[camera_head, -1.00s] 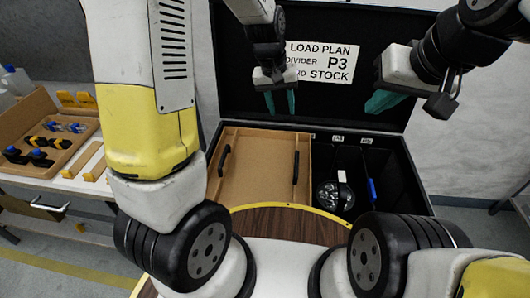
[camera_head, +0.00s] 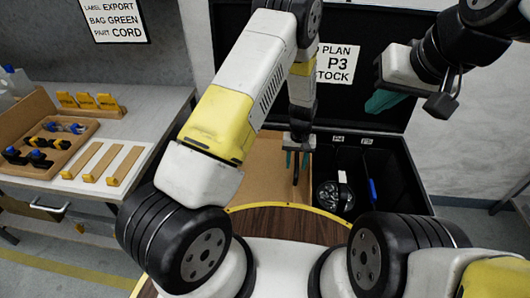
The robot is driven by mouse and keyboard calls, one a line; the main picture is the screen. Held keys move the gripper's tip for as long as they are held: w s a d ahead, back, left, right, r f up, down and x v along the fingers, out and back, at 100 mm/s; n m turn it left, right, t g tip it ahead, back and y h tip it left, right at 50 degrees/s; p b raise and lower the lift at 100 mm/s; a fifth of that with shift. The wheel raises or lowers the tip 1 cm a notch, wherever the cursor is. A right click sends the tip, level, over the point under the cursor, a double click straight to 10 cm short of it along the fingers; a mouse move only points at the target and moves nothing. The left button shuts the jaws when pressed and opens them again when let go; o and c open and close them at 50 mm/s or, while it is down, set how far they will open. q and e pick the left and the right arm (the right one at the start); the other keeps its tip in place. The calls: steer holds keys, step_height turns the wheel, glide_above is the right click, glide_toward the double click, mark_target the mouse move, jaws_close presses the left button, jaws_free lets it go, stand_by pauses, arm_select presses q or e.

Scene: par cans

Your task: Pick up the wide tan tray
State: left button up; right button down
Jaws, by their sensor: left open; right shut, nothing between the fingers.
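The wide tan tray (camera_head: 262,170) lies in the left part of the open black case. My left arm covers its left side, and its left black handle is hidden. That gripper points down and is open, with one finger on each side of the handle in the picture. I cannot tell whether it touches the handle. My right gripper (camera_head: 383,101) is shut and empty, high in front of the case lid at the right.
Right compartments of the case hold a round par can (camera_head: 327,198) and a blue item (camera_head: 373,190). The lid (camera_head: 390,60) stands upright behind. A round wooden top (camera_head: 285,222) is in front. A bench (camera_head: 130,130) with a tool tray (camera_head: 50,145) stands left.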

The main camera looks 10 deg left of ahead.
arm_select(q)
step_height(320, 180, down, 4)
steer(key=shift+w+d+f, duration=0.1)
jaws_close()
stand_by(1.5)
